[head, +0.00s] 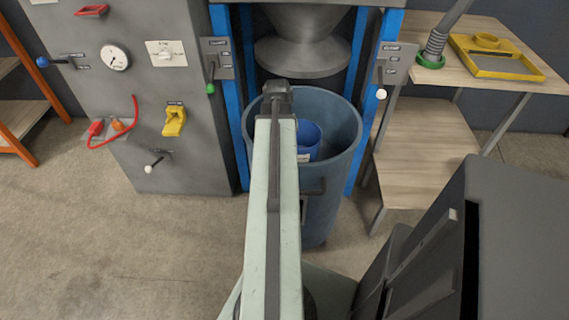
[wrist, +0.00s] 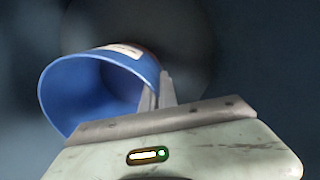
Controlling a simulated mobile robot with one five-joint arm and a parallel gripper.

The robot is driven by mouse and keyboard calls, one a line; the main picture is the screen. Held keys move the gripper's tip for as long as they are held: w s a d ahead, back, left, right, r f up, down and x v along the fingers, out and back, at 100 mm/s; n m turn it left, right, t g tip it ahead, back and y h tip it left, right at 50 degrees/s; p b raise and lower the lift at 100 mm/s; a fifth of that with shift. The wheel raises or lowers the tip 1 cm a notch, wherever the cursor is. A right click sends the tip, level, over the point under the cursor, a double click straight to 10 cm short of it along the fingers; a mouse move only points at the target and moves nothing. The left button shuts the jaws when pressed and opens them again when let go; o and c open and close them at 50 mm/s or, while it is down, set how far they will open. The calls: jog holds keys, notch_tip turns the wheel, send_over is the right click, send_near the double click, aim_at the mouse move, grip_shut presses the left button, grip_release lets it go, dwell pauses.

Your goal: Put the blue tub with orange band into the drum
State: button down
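The blue tub (head: 309,135) shows in the head view within the mouth of the grey-blue drum (head: 340,185), partly hidden behind my arm. It carries a white label; I see no orange band. In the wrist view the tub (wrist: 95,90) is tilted, with its open mouth toward the lower left. My gripper (wrist: 160,90) has its two narrow fingers close together on the tub's wall near the rim, one on each side. In the head view the gripper is hidden by my arm. The drum's bottom and any gap beneath the tub are hidden.
A grey hopper cone (head: 305,55) hangs over the drum between blue posts (head: 365,95). A grey control panel (head: 140,80) with levers stands left. A wooden bench (head: 480,60) with a yellow tray (head: 497,58) stands right. The floor at left is clear.

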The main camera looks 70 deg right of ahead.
jog(key=shift+f, duration=0.25)
notch_tip(320, 180, down, 4)
jog(key=b, duration=0.3)
jog(key=shift+b, duration=0.4)
jog(key=shift+r, duration=0.25)
jog(key=shift+f, duration=0.2)
jog(key=c, duration=1.7)
grip_release()
jog(key=shift+r, duration=0.1)
jog(key=r+p, duration=1.2)
jog(key=shift+w+a+r+p, duration=0.15)
jog(key=shift+w+a+p, duration=0.05)
jog(key=shift+w+p, duration=0.1)
